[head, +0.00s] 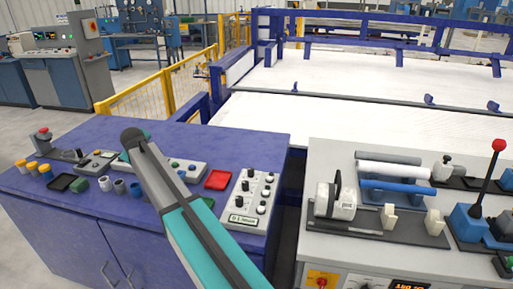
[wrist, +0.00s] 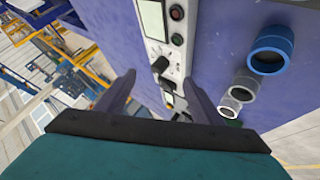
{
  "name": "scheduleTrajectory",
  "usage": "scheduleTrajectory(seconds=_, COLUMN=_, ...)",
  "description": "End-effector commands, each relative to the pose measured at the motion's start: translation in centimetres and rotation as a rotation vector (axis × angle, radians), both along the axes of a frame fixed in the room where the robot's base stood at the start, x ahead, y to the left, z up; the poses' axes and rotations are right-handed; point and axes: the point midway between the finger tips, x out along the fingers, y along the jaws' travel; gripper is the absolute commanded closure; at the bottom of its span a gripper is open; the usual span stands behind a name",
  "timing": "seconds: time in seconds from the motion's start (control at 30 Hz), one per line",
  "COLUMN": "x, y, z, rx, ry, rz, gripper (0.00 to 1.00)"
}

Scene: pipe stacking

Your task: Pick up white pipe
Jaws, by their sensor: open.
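A short, upright, light-coloured pipe (head: 103,183), which looks like the white pipe, stands on the blue bench in a row with a green, a grey and a blue pipe. The white pipe (wrist: 229,106) also shows in the wrist view, right of my gripper, partly overlapped by the grey pipe (wrist: 243,89). My gripper (wrist: 158,82) is open and empty, its two fingers spread over a control panel on the bench. The white pipe is outside the fingers, apart from them. In the head view my arm hides the fingers.
The blue pipe (head: 136,190) and green pipe (head: 78,186) stand close by on the blue bench (head: 60,215). A red tray (head: 217,180) and a control box (head: 250,198) lie right of my arm. Longer pipes, one white (head: 394,170), rest on the right-hand bench.

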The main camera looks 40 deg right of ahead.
Motion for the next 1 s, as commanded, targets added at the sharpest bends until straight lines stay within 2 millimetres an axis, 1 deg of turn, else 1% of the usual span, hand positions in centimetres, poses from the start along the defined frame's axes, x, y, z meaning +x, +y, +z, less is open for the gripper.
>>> scheduleTrajectory(seconds=0.03, x=-0.1, y=-3.2, z=0.4, rx=-0.028, ry=0.022, rz=-0.016, gripper=0.39)
scheduleTrajectory(seconds=0.07, x=-0.3, y=-4.9, z=0.4, rx=-0.047, ry=0.036, rz=-0.023, gripper=0.39)
scheduleTrajectory(seconds=0.1, x=-0.6, y=-7.0, z=0.5, rx=-0.069, ry=0.056, rz=-0.030, gripper=0.39)
scheduleTrajectory(seconds=0.17, x=-1.2, y=-10.2, z=0.6, rx=-0.100, ry=0.087, rz=-0.040, gripper=0.39)
scheduleTrajectory(seconds=0.2, x=-1.6, y=-12.4, z=0.7, rx=-0.121, ry=0.107, rz=-0.048, gripper=0.39)
scheduleTrajectory(seconds=0.27, x=-2.4, y=-15.6, z=0.8, rx=-0.150, ry=0.140, rz=-0.059, gripper=0.39)
scheduleTrajectory(seconds=0.3, x=-3.0, y=-17.8, z=0.8, rx=-0.169, ry=0.163, rz=-0.065, gripper=0.39)
scheduleTrajectory(seconds=0.37, x=-3.9, y=-20.9, z=1.0, rx=-0.196, ry=0.197, rz=-0.075, gripper=0.39)
scheduleTrajectory(seconds=0.4, x=-4.6, y=-22.9, z=1.1, rx=-0.212, ry=0.220, rz=-0.080, gripper=0.39)
scheduleTrajectory(seconds=0.47, x=-5.8, y=-26.0, z=1.2, rx=-0.235, ry=0.257, rz=-0.088, gripper=0.39)
scheduleTrajectory(seconds=0.5, x=-6.6, y=-28.0, z=1.4, rx=-0.249, ry=0.281, rz=-0.093, gripper=0.39)
scheduleTrajectory(seconds=0.57, x=-7.9, y=-30.9, z=1.6, rx=-0.270, ry=0.319, rz=-0.099, gripper=0.39)
scheduleTrajectory(seconds=0.6, x=-8.9, y=-32.9, z=1.7, rx=-0.282, ry=0.344, rz=-0.104, gripper=0.39)
scheduleTrajectory(seconds=0.67, x=-10.4, y=-35.8, z=1.9, rx=-0.300, ry=0.383, rz=-0.110, gripper=0.39)
scheduleTrajectory(seconds=0.7, x=-11.5, y=-37.7, z=2.1, rx=-0.309, ry=0.408, rz=-0.113, gripper=0.39)
scheduleTrajectory(seconds=0.77, x=-13.2, y=-40.4, z=2.3, rx=-0.322, ry=0.448, rz=-0.118, gripper=0.39)
scheduleTrajectory(seconds=0.8, x=-14.4, y=-42.2, z=2.5, rx=-0.329, ry=0.473, rz=-0.121, gripper=0.39)
scheduleTrajectory(seconds=0.87, x=-16.3, y=-44.9, z=2.7, rx=-0.339, ry=0.514, rz=-0.124, gripper=0.39)
scheduleTrajectory(seconds=0.9, x=-17.6, y=-46.6, z=2.9, rx=-0.344, ry=0.541, rz=-0.126, gripper=0.39)
scheduleTrajectory(seconds=0.97, x=-19.7, y=-49.2, z=3.2, rx=-0.350, ry=0.582, rz=-0.130, gripper=0.39)
scheduleTrajectory(seconds=1.0, x=-21.1, y=-50.9, z=3.3, rx=-0.353, ry=0.608, rz=-0.130, gripper=0.39)
